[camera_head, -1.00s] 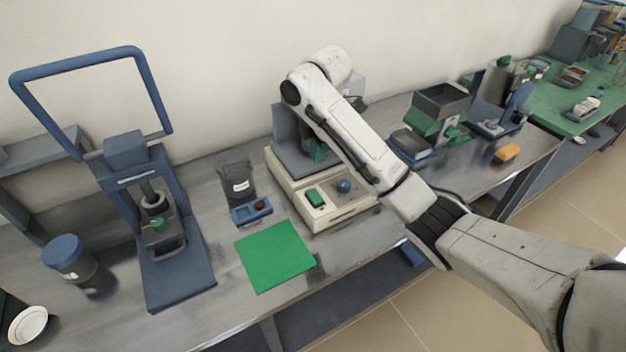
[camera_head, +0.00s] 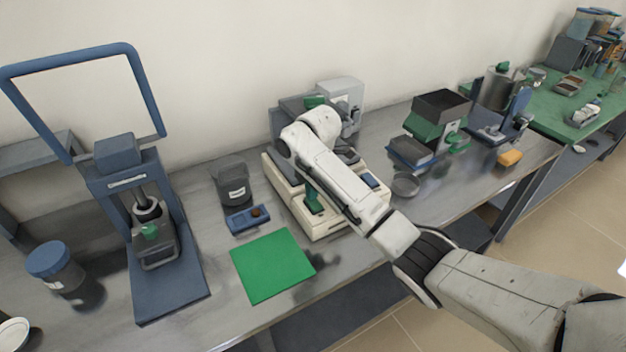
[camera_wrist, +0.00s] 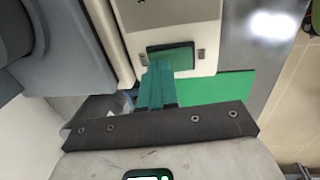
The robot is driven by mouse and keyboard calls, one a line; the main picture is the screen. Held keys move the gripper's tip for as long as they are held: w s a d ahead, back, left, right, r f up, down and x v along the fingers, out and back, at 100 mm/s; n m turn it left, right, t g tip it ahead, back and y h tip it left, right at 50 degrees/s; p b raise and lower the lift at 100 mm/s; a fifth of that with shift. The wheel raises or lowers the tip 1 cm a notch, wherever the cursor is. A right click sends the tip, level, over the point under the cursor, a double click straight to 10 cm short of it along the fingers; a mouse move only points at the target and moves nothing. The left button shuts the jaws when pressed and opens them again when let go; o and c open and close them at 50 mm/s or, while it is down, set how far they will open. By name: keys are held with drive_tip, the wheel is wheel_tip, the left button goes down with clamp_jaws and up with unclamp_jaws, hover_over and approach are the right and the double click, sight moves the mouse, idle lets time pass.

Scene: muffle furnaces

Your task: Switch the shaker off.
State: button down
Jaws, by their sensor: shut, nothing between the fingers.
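The shaker (camera_head: 330,226) is a beige box on the grey bench, with my arm across its top. Its green rocker switch shows in the wrist view (camera_wrist: 180,57), set in a dark frame on the beige panel. My gripper (camera_wrist: 158,68) has its green fingers shut and empty, with the tips at the near left edge of the switch. I cannot tell whether they press it. In the head view my gripper (camera_head: 313,200) is low over the front left of the shaker. The arm hides part of the panel there.
A green mat (camera_head: 272,265) lies in front of the shaker. A blue tray (camera_head: 248,219) and a dark jar (camera_head: 232,184) stand to its left. A blue press (camera_head: 150,220) is further left. A round metal dish (camera_head: 405,185) lies to the right.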

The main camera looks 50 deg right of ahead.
drive_tip(key=shift+f, duration=0.3)
drive_tip(key=shift+w+f, duration=0.1)
drive_tip(key=shift+f, duration=0.1)
drive_tip(key=shift+p, duration=0.3)
drive_tip(key=shift+s+a+r+p, duration=0.15)
drive_tip(key=shift+s+a+p, duration=0.05)
drive_tip(key=shift+s+p, duration=0.55)
drive_tip(key=shift+r, duration=0.1)
